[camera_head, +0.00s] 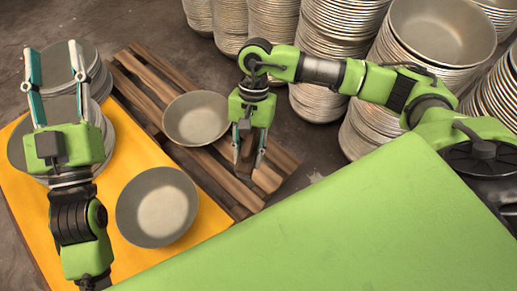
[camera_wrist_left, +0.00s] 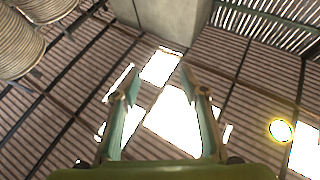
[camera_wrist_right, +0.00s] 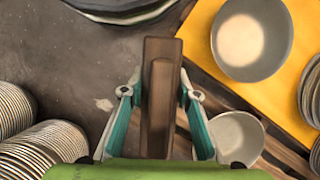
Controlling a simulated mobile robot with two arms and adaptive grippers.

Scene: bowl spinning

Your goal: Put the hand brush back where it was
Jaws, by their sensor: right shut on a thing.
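My right gripper (camera_head: 249,168) points down over the wooden pallet in the head view. In the right wrist view, my right gripper (camera_wrist_right: 160,88) is shut on the hand brush (camera_wrist_right: 161,75), a long brown wooden piece standing between the fingers. Its bristles cannot be made out. In the head view the brush is hard to tell from the brown pallet slats behind it. My left gripper (camera_head: 54,58) is raised at the left of the head view, fingers wide apart and empty. It also shows open in the left wrist view (camera_wrist_left: 157,80).
A bowl (camera_head: 195,118) rests on the pallet (camera_head: 150,85), left of my right gripper. Another bowl (camera_head: 157,207) is on the yellow surface (camera_head: 30,210). Metal bowls (camera_head: 95,70) are behind my left gripper. Tall bowl stacks (camera_head: 320,60) stand at the back right.

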